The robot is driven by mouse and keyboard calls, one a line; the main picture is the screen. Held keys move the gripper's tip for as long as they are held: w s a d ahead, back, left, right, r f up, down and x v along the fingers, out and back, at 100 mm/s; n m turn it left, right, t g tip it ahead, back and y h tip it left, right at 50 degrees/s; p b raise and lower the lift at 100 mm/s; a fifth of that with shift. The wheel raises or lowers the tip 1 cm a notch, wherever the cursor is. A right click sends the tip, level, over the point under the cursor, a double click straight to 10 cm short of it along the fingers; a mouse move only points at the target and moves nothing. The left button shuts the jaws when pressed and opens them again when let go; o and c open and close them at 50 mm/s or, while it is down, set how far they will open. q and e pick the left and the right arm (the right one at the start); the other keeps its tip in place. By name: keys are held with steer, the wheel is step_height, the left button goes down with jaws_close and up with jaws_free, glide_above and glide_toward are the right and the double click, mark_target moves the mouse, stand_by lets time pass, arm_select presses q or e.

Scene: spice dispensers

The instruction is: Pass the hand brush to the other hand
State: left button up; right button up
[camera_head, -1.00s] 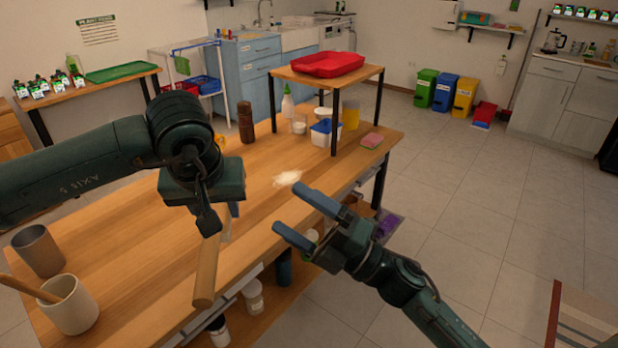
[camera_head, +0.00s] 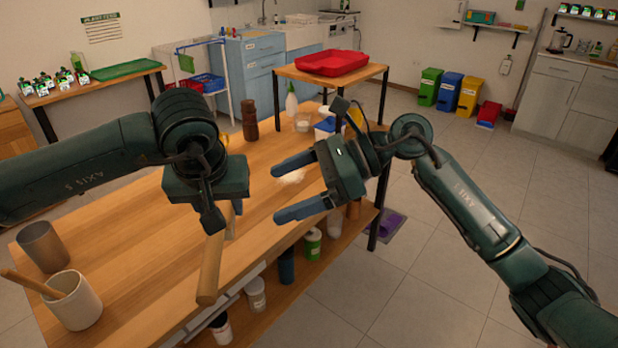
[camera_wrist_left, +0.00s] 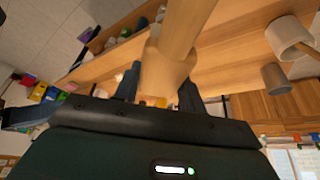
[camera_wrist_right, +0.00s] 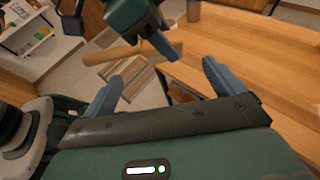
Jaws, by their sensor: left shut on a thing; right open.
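The hand brush (camera_head: 211,268) has a pale wooden handle that slants down from my left gripper (camera_head: 222,214) in the head view. My left gripper is shut on it, and the fingers partly hide behind the wrist. In the left wrist view the brush (camera_wrist_left: 168,70) fills the space between the fingers. Its bristles are not clearly visible. My right gripper (camera_head: 277,193) is open and empty to the right of the brush, its fingers pointing left towards it with a gap between. In the right wrist view the handle (camera_wrist_right: 115,53) lies beyond the open fingers.
Below is the wooden table (camera_head: 130,270), with a pale powder patch (camera_head: 291,175). A cream cup (camera_head: 75,303) and a metal cup (camera_head: 42,246) stand at its left. A raised shelf with a red tray (camera_head: 330,63) stands at the back right. Jars sit on the lower shelf.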

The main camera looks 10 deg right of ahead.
mark_target(233, 211)
steer(key=x, duration=0.7)
steer(key=shift+a+f, duration=0.15)
steer(key=shift+a, duration=0.25)
steer(key=shift+a+f, duration=0.1)
steer(key=shift+a, duration=0.15)
arm_select(q)
steer(key=shift+d, duration=0.1)
arm_select(e)
steer(key=shift+c, duration=0.4)
arm_select(q)
steer(key=shift+o, duration=0.2)
arm_select(e)
steer(key=c, duration=0.9)
arm_select(q)
steer(key=o, duration=0.6)
steer(key=shift+r, duration=0.1)
steer(key=shift+c, duration=0.2)
arm_select(e)
steer(key=shift+c, duration=0.6)
arm_select(q)
steer(key=o, duration=0.5)
